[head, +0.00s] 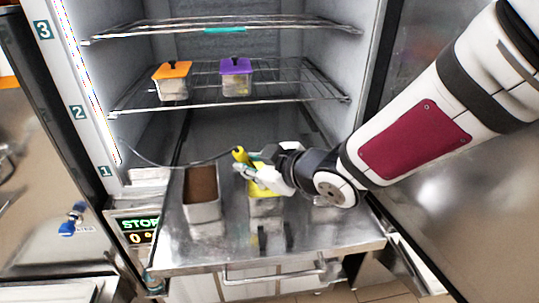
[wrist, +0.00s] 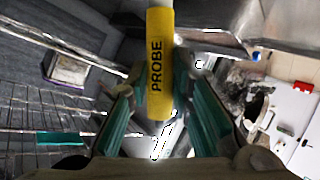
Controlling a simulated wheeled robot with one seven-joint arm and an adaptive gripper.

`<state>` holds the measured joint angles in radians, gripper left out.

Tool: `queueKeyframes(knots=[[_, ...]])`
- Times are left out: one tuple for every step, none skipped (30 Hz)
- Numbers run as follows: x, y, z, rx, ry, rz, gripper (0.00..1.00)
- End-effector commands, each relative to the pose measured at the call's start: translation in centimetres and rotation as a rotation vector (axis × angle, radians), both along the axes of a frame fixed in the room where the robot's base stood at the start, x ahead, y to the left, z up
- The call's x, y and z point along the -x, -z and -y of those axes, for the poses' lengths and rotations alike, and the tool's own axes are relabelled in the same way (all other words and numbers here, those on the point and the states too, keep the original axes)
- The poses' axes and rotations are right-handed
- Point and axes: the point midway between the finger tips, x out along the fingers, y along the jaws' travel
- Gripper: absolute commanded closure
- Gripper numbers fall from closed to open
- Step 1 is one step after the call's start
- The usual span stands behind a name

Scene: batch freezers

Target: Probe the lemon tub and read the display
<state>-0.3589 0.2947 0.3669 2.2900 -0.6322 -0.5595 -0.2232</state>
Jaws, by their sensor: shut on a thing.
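My gripper (head: 253,165) is shut on the yellow probe handle (head: 239,154), above the metal drawer top. The handle, marked PROBE (wrist: 158,65), shows between the teal-padded fingers (wrist: 160,95) in the wrist view. A thin cable runs from the probe to the left wall. A metal tub with yellow contents, seemingly the lemon tub (head: 264,207), stands just below my gripper, which partly covers it. The probe's tip is hidden, so I cannot tell whether it touches the yellow contents. The display (head: 138,230) at lower left reads STOP with a 0 below; the rest is unclear.
A tub with brown contents (head: 202,195) stands left of the yellow one. Another metal tub (head: 326,213) is partly behind my arm at right. Tubs with orange (head: 172,69) and purple (head: 236,65) lids sit on the wire shelf above. Freezer walls flank both sides.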

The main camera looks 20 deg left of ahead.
Motion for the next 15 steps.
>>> queueKeyframes(knots=[[0.2,-0.7,0.0,-0.001,0.001,0.0,1.0],[0.2,-0.9,0.0,-0.001,0.002,-0.001,1.0],[0.1,-1.2,0.0,-0.001,0.002,0.0,1.0],[0.1,-1.4,0.0,-0.001,0.002,0.0,1.0],[0.1,-1.6,0.0,-0.001,0.002,0.001,1.0],[0.1,-1.9,0.0,-0.001,0.002,0.0,1.0],[0.1,-2.1,0.0,-0.002,0.002,0.0,1.0],[0.1,-2.3,0.0,-0.002,0.002,0.0,1.0],[0.1,-2.6,0.0,-0.002,0.001,-0.001,1.0],[0.1,-2.7,0.0,-0.001,0.001,0.0,1.0],[0.1,-3.0,0.0,-0.001,0.001,0.0,1.0],[0.1,-3.2,0.0,-0.001,0.002,-0.001,1.0],[0.1,-3.5,0.1,-0.001,0.002,-0.001,1.0],[0.1,-3.7,0.1,-0.001,0.002,0.0,1.0],[0.1,-3.9,0.1,0.0,0.003,-0.001,1.0]])
